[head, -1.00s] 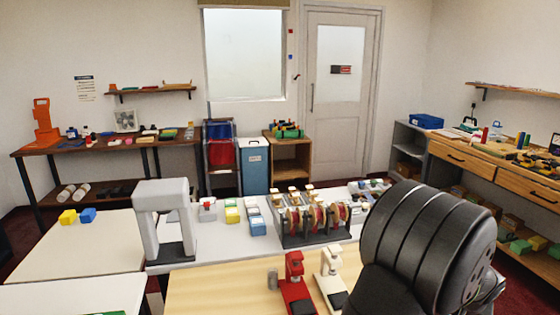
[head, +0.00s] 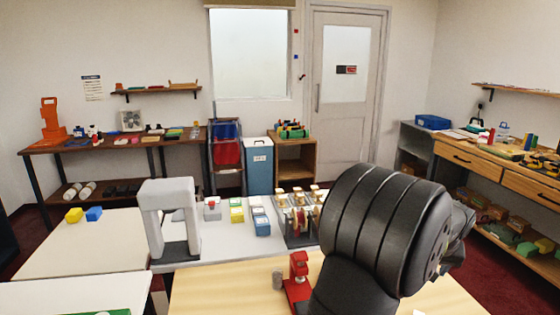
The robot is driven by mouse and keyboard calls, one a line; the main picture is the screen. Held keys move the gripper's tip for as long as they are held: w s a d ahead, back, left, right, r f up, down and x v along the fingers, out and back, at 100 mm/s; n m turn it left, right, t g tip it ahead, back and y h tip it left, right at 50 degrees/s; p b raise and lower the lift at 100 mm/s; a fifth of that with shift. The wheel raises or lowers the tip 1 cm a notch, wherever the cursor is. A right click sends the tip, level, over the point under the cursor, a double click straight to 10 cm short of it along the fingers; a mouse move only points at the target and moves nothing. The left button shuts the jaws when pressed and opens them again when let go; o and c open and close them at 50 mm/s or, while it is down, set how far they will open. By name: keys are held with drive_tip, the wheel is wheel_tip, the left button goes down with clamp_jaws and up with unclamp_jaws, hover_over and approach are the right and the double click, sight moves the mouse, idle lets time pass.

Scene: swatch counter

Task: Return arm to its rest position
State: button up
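My arm shows as a large black ribbed link (head: 390,225) in the lower middle right, close to the camera. It stands over the pale wooden counter (head: 215,290) and hides part of it. My gripper is not clearly visible in this view, so its fingers and anything in them cannot be seen.
Behind are a spool rack (head: 297,222), partly hidden, several small coloured boxes (head: 261,222) and a grey arch-shaped stand (head: 152,220). The counter's left part is mostly clear.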

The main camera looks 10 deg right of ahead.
drive_tip(key=w+a+n, duration=0.2)
drive_tip(key=w+a, duration=0.3)
drive_tip(key=w, duration=0.3)
drive_tip(key=shift+y, duration=0.3)
